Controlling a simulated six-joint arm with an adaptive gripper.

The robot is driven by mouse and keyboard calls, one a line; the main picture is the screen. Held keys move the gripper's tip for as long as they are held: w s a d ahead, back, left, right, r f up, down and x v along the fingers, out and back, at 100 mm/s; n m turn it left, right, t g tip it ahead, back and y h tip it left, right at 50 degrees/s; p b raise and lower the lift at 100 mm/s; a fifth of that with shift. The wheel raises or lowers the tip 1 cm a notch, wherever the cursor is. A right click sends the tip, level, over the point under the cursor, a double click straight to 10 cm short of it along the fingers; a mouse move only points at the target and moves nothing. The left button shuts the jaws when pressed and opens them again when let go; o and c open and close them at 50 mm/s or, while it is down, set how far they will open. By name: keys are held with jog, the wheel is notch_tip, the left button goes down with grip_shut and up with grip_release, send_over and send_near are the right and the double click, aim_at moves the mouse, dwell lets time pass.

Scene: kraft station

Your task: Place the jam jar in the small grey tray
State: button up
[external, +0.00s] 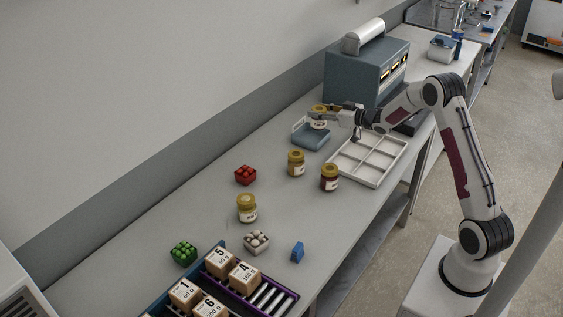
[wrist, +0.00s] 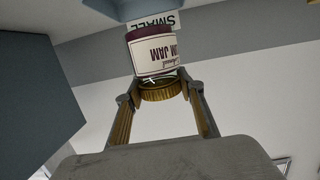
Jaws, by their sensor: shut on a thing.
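My gripper (external: 323,111) is shut on the gold lid of a jam jar (external: 319,125). In the wrist view, the jar (wrist: 155,55) shows a white label reading "UM JAM" and dark contents, with the gripper fingers (wrist: 161,92) on either side of its lid. The small blue-grey tray (external: 311,142) is directly under the held jar; a "SMALL" label (wrist: 172,19) shows just beyond the jar. I cannot tell whether the jar touches the tray floor.
Two gold-lidded jars (external: 296,163) (external: 329,178) stand in front of the tray, and another jar (external: 247,208) stands nearer. A white divided tray (external: 380,180) lies to the right. A blue-grey machine (external: 355,78) stands behind. Red, green and white punnets and numbered boxes occupy the near end.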

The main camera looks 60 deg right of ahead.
jog(key=shift+f, duration=1.55)
jog(key=shift+f, duration=0.2)
jog(key=o, duration=1.4)
jog(key=shift+f, duration=0.1)
jog(key=shift+r, duration=0.25)
jog(key=shift+s+r, duration=0.1)
jog(key=shift+s, duration=0.4)
jog(key=s+r, duration=0.2)
jog(key=s, duration=0.8)
jog(key=shift+s, duration=0.4)
jog(key=shift+a+r, duration=0.1)
jog(key=shift+r, duration=0.1)
